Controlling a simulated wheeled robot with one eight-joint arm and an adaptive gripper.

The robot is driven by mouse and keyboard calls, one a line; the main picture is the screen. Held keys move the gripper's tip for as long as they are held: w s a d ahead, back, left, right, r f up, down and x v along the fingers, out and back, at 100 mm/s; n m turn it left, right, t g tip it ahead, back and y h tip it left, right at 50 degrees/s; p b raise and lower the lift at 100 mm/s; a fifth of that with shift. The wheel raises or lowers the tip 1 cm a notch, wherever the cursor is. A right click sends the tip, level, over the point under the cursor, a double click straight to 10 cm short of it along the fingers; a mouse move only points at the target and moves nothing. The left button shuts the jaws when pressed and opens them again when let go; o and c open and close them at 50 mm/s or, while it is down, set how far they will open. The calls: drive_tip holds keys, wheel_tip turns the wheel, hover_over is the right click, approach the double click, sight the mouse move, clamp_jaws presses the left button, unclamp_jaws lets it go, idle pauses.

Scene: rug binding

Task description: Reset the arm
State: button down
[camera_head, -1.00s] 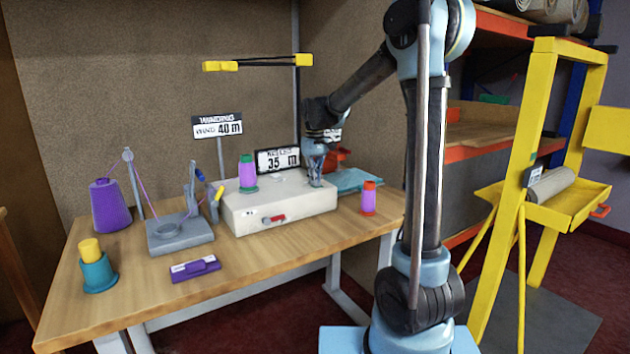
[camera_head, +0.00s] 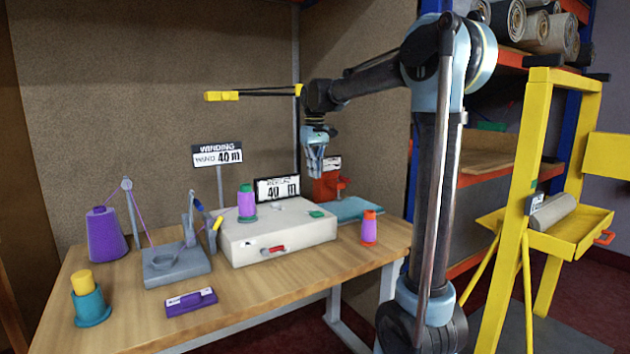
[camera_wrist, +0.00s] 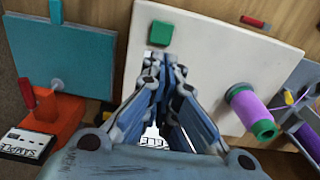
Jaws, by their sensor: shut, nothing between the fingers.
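My gripper (camera_head: 315,168) hangs pointing down in the air, above the right end of the white box (camera_head: 265,236). Its fingers are shut with nothing between them. In the wrist view my gripper (camera_wrist: 165,68) shows over the white box (camera_wrist: 215,50), with a green button (camera_wrist: 160,33) just beyond the fingertips. A purple spool with green ends (camera_head: 246,203) stands upright on the box, apart from my gripper.
A red-orange clamp-like device (camera_head: 328,187) and a teal mat (camera_head: 358,208) lie behind right. An orange-purple spool (camera_head: 369,228) stands right of the box. A yellow frame (camera_head: 520,190) and shelves flank the arm. A yellow-ended bar (camera_head: 221,96) extends left at height.

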idle(0.3)
drive_tip(key=s+d+f+m, duration=0.1)
drive_tip(key=s+d+f, duration=0.2)
drive_tip(key=s+d, duration=0.25)
drive_tip(key=s+d+f+m+t, duration=0.1)
drive_tip(key=s+d+f, duration=0.2)
drive_tip(key=s+d, duration=0.3)
drive_tip(key=s+d+f+m, duration=0.2)
drive_tip(key=s+d+f, duration=0.15)
drive_tip(key=s, duration=0.35)
drive_tip(key=s+d+f+m, duration=0.1)
drive_tip(key=s+d+f, duration=0.2)
drive_tip(key=s+f, duration=0.4)
drive_tip(key=s+d+f+m+t, duration=0.1)
drive_tip(key=s+d+f, duration=0.3)
drive_tip(key=s+f, duration=0.3)
drive_tip(key=shift+s+d+f+m, duration=0.2)
drive_tip(key=shift+f+m, duration=0.1)
drive_tip(key=shift+f, duration=0.5)
drive_tip(key=shift+w+f, duration=0.2)
drive_tip(key=shift+w, duration=0.25)
